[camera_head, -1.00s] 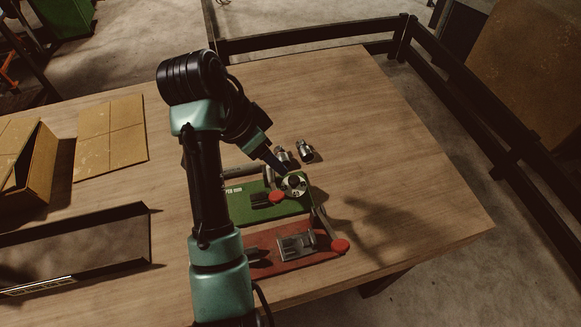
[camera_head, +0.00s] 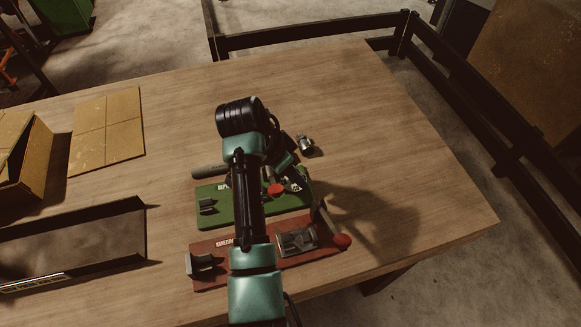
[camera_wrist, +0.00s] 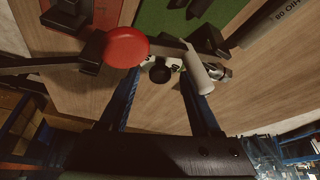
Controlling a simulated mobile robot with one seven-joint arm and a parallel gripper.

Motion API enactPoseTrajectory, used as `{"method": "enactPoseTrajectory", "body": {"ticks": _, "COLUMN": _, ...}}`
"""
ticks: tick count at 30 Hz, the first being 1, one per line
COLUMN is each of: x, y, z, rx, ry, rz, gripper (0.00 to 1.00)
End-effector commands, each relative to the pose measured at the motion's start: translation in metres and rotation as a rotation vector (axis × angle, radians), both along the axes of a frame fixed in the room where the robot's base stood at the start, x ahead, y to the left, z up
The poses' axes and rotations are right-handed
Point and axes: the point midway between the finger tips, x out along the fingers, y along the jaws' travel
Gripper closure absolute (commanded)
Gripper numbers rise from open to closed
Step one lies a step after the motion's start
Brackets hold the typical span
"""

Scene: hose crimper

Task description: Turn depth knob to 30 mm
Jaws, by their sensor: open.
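The green depth fixture (camera_head: 212,215) stands on the table, its label partly hidden by my arm. Its round pale dial lies by the right end of the plate and is mostly hidden by my wrist in the head view. In the wrist view, a pale dial with a dark centre (camera_wrist: 160,72), apparently the depth knob, shows between my fingertips. My gripper (camera_wrist: 158,80) is open, with one blue finger on each side of this dial. I cannot tell whether the fingers touch it. The dial's reading is not legible.
A red fixture (camera_head: 215,274) with a red-ended lever (camera_head: 341,242) stands in front. A metal fitting (camera_head: 305,146) lies behind. The table's right side is clear.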

Motion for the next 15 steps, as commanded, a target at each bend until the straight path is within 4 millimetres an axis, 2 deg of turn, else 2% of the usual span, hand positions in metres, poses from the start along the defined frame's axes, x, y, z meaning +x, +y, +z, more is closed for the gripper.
{"method": "enactPoseTrajectory", "body": {"ticks": 5, "x": -0.0001, "y": -0.0002, "z": -0.0003, "rx": 0.000, "ry": 0.000, "rz": 0.000, "gripper": 0.36}}
{"method": "enactPoseTrajectory", "body": {"ticks": 6, "x": -0.0001, "y": -0.0002, "z": -0.0002, "rx": 0.000, "ry": 0.000, "rz": 0.000, "gripper": 0.40}}
{"method": "enactPoseTrajectory", "body": {"ticks": 15, "x": -0.0002, "y": -0.0001, "z": 0.0001, "rx": 0.000, "ry": 0.000, "rz": 0.000, "gripper": 0.94}}
